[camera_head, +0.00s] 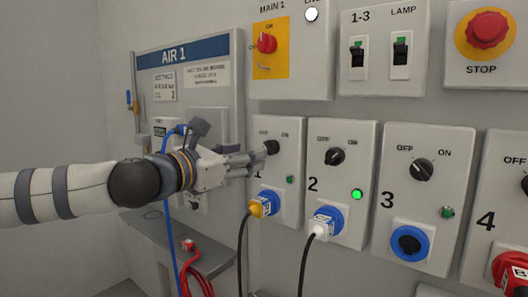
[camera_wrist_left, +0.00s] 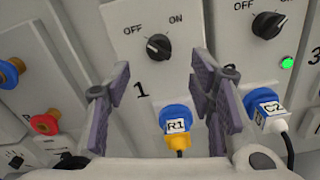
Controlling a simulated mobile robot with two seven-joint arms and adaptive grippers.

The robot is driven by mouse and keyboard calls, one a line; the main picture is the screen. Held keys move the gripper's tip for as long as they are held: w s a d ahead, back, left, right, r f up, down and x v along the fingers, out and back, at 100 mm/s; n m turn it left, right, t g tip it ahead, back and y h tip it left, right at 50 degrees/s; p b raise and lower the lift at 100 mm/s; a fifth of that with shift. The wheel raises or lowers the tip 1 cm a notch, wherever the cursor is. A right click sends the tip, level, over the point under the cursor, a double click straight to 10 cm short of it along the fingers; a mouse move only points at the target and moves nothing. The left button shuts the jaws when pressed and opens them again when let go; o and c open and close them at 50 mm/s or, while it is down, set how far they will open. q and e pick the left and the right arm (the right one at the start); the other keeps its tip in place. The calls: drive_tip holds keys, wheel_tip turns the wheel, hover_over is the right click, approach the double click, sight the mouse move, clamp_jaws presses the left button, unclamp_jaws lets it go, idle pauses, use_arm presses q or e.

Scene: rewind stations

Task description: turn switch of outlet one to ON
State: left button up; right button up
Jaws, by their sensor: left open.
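Outlet one (camera_head: 290,215) is a grey wall box with a black rotary switch (camera_head: 271,147) between OFF and ON labels. The switch also shows in the left wrist view (camera_wrist_left: 158,46), with its pale mark toward the OFF side. My left gripper (camera_head: 260,158) is open in front of this box, close to the switch. In the left wrist view its fingers (camera_wrist_left: 164,92) stand apart and empty, and the switch appears above and between them. Contact cannot be told. The arm hides part of the box's left side. The box's small lamp (camera_head: 290,179) looks dark green. My right gripper is not in view.
A yellow plug (camera_head: 257,208) sits in outlet one's blue socket, with a black cable below. Outlet two (camera_head: 335,180) stands to the right with its lamp (camera_head: 357,194) bright green. The AIR 1 panel (camera_head: 221,80) and a blue hose (camera_head: 171,250) are on the left.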

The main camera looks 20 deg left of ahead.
sight(270, 148)
use_arm(q)
drive_tip(key=x, duration=0.7)
drive_tip(key=shift+w+f, duration=0.1)
drive_tip(key=shift+c, duration=0.5)
drive_tip(key=c, duration=1)
